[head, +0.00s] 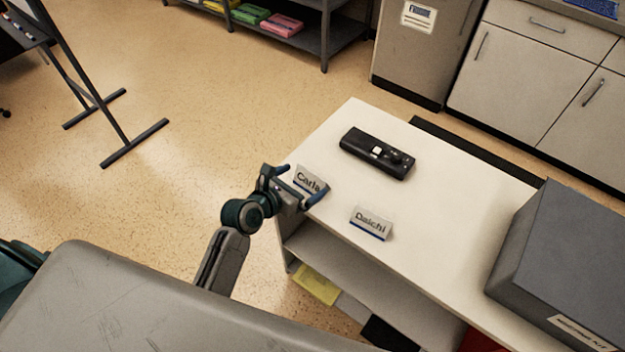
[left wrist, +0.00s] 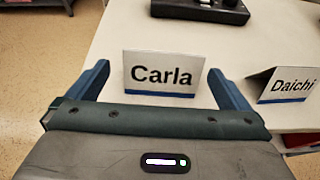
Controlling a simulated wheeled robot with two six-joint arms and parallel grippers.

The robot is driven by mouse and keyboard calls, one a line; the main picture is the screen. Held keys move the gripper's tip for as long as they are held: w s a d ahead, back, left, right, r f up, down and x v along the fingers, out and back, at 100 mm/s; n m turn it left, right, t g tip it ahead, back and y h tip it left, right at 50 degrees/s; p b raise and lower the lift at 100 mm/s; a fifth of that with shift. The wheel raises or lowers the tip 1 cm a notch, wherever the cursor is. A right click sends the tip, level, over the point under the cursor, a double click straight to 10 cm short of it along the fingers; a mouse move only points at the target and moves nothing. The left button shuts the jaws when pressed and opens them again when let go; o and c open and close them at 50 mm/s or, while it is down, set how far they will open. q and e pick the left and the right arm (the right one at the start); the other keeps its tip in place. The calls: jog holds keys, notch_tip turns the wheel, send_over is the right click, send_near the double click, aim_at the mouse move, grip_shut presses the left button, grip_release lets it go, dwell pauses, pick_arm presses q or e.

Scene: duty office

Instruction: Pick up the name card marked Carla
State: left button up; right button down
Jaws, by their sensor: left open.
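The name card marked Carla (head: 309,180) is a white tent card with a blue bottom stripe. It stands near the left edge of the white table. In the left wrist view the Carla card (left wrist: 162,74) stands between the two fingers of my left gripper (left wrist: 168,85). In the head view my left gripper (head: 301,186) is open, one finger on each side of the card, with gaps visible at both sides. A second card marked Daichi (head: 371,223) stands to the right and also shows in the left wrist view (left wrist: 284,84). My right gripper is not in view.
A black handheld device (head: 377,153) lies on the white table (head: 440,215) behind the cards. A large grey box (head: 570,262) occupies the table's right end. The shelf below (head: 350,266) holds a yellow item (head: 316,285). Bare tabletop lies between Daichi and the box.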

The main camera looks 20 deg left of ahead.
aim_at(309, 180)
pick_arm(q)
jog(key=x, duration=0.6)
jog(key=shift+w+d+f, duration=0.15)
jog(key=shift+d+f, duration=0.1)
jog(key=shift+f, duration=0.2)
jog(key=c, duration=0.8)
jog(key=shift+r, duration=0.1)
